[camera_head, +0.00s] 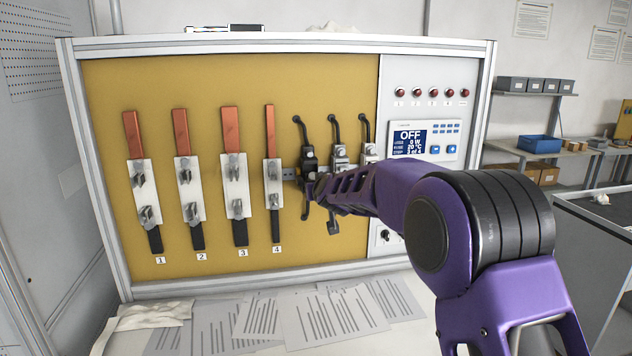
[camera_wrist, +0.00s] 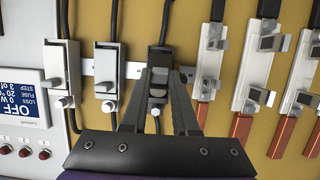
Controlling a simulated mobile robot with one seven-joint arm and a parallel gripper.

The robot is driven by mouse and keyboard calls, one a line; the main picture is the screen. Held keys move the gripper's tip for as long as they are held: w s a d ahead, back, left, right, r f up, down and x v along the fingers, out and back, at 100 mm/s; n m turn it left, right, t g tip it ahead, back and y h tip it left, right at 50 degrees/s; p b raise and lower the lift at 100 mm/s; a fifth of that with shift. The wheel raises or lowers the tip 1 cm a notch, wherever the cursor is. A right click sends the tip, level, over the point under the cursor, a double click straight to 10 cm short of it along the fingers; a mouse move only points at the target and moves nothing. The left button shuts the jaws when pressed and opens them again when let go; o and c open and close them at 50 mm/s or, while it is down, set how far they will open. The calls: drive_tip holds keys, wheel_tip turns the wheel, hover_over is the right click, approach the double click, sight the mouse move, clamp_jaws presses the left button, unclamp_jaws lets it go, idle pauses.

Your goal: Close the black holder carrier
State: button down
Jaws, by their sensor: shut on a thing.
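The black holder (camera_head: 308,158) is the leftmost of three fuse holders on the yellow panel, just right of strip 4. In the wrist view, which is upside down, the black holder (camera_wrist: 161,57) is straight ahead of my fingers. My gripper (camera_head: 314,190) reaches the lower part of this holder from the right. In the wrist view my gripper (camera_wrist: 160,78) has its fingertips close together on the dark carrier of the black holder. The fingers partly hide the carrier, so its exact tilt cannot be told.
Two grey-white holders (camera_head: 339,155) (camera_head: 368,152) stand just to the right, partly behind my arm. Strips with metal clips (camera_head: 240,190) stand to the left. A display (camera_head: 411,141) reads OFF. Papers (camera_head: 330,314) lie on the bench below.

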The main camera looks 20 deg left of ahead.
drive_tip(key=shift+w+r+g+h, duration=0.1)
drive_tip(key=shift+w+g+h, duration=0.05)
drive_tip(key=shift+g+h, duration=0.2)
idle(0.3)
drive_tip(key=c, duration=0.8)
unclamp_jaws()
drive_tip(key=shift+o, duration=0.6)
drive_tip(key=shift+r, duration=0.15)
drive_tip(key=v, duration=1.7)
drive_tip(key=shift+d, duration=0.15)
drive_tip(key=shift+r, duration=0.1)
